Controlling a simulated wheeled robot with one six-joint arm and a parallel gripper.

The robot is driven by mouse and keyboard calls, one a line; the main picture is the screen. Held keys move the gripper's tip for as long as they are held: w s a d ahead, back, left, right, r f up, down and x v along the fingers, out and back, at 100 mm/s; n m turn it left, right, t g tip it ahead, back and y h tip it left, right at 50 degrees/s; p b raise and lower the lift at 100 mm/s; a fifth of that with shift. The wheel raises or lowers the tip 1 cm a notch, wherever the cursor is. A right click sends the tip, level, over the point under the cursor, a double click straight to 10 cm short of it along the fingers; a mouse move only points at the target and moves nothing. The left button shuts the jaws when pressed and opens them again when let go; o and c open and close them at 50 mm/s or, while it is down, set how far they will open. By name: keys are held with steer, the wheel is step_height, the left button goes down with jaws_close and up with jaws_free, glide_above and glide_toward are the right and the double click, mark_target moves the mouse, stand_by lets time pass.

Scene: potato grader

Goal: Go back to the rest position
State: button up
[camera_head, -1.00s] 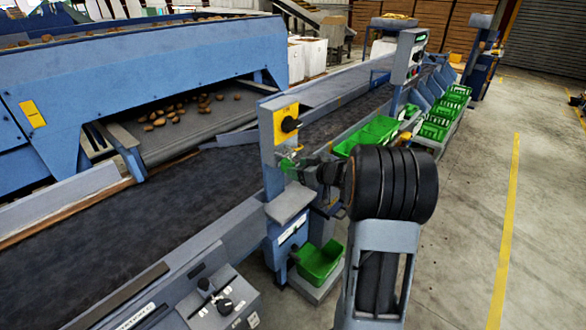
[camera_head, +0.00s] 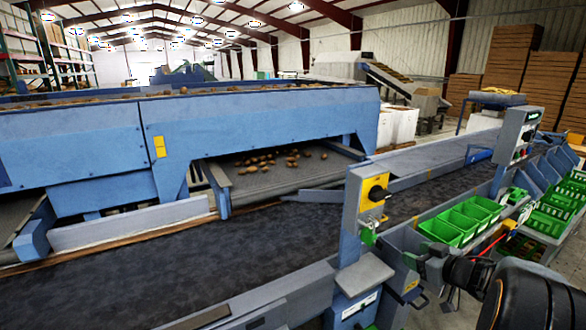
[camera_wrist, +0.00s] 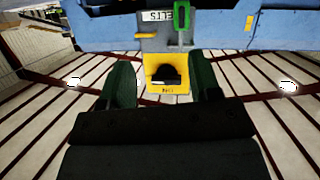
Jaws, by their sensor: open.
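My gripper (camera_head: 413,262) is in the lower right of the head view, at the end of my dark arm. In the wrist view my gripper (camera_wrist: 165,82) shows two dark green fingers, spread apart with nothing between them.
A dark conveyor belt (camera_head: 190,270) runs across the front. Behind it stands the blue grader (camera_head: 250,120) with potatoes (camera_head: 270,160) on its belt. Green crates (camera_head: 465,222) stand to the right of the post, close to my arm.

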steer(key=s+d+f+m+g+h, duration=0.2)
steer(key=d+m+h, duration=0.3)
steer(key=d+h, duration=0.4)
steer(key=s+a+f+m+g+h, duration=0.1)
steer(key=s+a+m+g+h, duration=0.1)
steer(key=s+g, duration=0.2)
steer(key=s+a+r+n+g+y, duration=0.1)
steer(key=s+a+y, duration=0.2)
steer(key=a, duration=1)
steer(key=s+a+r+n+g+y, duration=0.1)
steer(key=s+a, duration=0.6)
steer(key=a, duration=0.7)
steer(key=g+y, duration=0.1)
steer(key=y, duration=0.1)
steer(key=shift+s+a+y, duration=0.15)
steer(key=shift+s+y, duration=0.15)
steer(key=shift+s, duration=0.1)
steer(key=shift+r, duration=0.1)
steer(key=shift+c, duration=0.4)
